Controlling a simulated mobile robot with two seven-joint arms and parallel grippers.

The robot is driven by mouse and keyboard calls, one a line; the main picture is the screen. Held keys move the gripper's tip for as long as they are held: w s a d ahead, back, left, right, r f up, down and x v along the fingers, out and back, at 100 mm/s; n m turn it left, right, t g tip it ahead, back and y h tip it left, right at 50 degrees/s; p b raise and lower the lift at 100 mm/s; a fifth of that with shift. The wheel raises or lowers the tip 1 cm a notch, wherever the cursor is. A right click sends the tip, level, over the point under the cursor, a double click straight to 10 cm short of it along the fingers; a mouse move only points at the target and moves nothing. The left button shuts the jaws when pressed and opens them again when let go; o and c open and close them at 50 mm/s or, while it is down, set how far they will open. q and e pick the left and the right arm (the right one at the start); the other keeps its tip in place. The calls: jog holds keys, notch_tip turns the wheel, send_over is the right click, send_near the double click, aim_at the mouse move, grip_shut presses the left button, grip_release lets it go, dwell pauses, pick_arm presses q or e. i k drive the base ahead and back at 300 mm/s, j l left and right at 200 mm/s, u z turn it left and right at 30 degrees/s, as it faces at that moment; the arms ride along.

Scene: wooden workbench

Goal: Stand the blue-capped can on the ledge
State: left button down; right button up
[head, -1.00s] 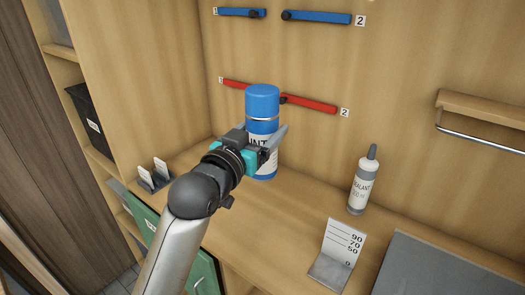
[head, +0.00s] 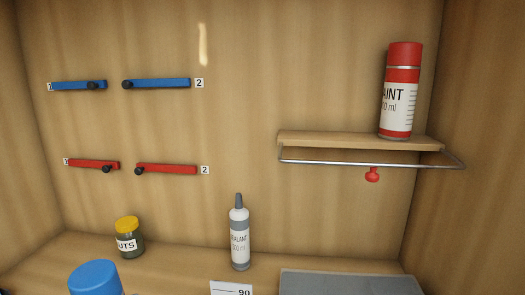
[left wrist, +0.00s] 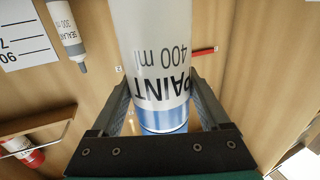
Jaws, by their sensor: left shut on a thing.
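The blue-capped can shows only its blue cap (head: 95,276) at the bottom edge of the head view. In the left wrist view the white paint can (left wrist: 158,45) with a blue band is between the fingers of my left gripper (left wrist: 163,105), which is shut on it. The wrist picture shows the label upside down. The wooden ledge (head: 345,140) is on the back wall at the right, with a metal rail along its front; it also shows in the left wrist view (left wrist: 40,121). The can is left of the ledge and lower in the head view. My right gripper is out of view.
A red-capped paint can (head: 401,92) stands on the ledge's right part, leaving its left part free. A red knob (head: 372,174) is below the ledge. A sealant bottle (head: 239,240), a yellow-lidded jar (head: 128,240) and a grey slab (head: 345,284) are on the bench.

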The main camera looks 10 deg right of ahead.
aim_at(315, 136)
jog(key=k+l+z, duration=0.1)
jog(key=k+l, duration=0.75)
jog(key=l, duration=0.15)
jog(key=k+l+z, duration=0.1)
jog(key=z, duration=0.95)
